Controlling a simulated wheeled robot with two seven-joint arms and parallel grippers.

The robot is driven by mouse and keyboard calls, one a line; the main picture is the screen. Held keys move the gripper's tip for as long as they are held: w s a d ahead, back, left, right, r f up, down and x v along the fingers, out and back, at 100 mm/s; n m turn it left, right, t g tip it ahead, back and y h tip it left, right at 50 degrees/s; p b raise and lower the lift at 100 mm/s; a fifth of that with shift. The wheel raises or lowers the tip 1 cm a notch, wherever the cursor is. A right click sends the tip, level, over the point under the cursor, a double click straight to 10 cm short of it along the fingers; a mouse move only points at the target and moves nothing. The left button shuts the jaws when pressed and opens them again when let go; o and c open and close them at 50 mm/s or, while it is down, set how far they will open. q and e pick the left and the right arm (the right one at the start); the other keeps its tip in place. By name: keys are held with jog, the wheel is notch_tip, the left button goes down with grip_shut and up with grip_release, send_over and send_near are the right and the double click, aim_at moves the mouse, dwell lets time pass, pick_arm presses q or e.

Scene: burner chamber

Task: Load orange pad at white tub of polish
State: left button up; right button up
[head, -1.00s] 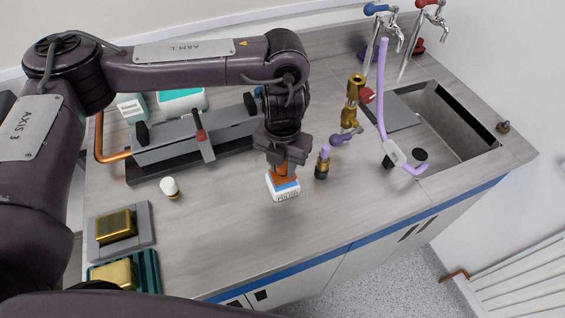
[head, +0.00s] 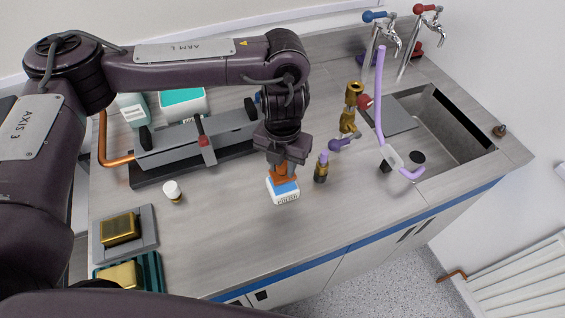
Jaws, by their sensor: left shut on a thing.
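The white tub of polish (head: 287,196) stands on the grey worktop, with blue showing at its open top. My left gripper (head: 284,166) points straight down over the tub. It is shut on the orange pad (head: 283,172), which is partly hidden between the fingers. The pad's lower end is at the tub's top; I cannot tell whether it touches the blue inside. My right gripper is not in view.
A small brass and purple piece (head: 321,168) stands close right of the tub. A brass valve (head: 349,108) is behind it, and a sink (head: 450,130) lies at right. A white-capped bottle (head: 173,191) stands at left. The worktop in front is clear.

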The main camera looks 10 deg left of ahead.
pick_arm(q)
jog(key=shift+r+p, duration=2.15)
jog(key=shift+r, duration=0.35)
jog(key=n, duration=0.2)
jog(key=a+n+b, duration=0.1)
jog(key=n, duration=0.1)
jog(key=shift+w+f, duration=0.1)
jog(key=shift+w, duration=0.1)
jog(key=a+n+b, duration=0.2)
jog(key=a+n, duration=0.2)
jog(key=n, duration=1.3)
jog(key=a+r+n+b, duration=0.1)
jog(key=a+n+b, duration=0.2)
jog(key=n, duration=1.4)
jog(key=shift+a, duration=0.75)
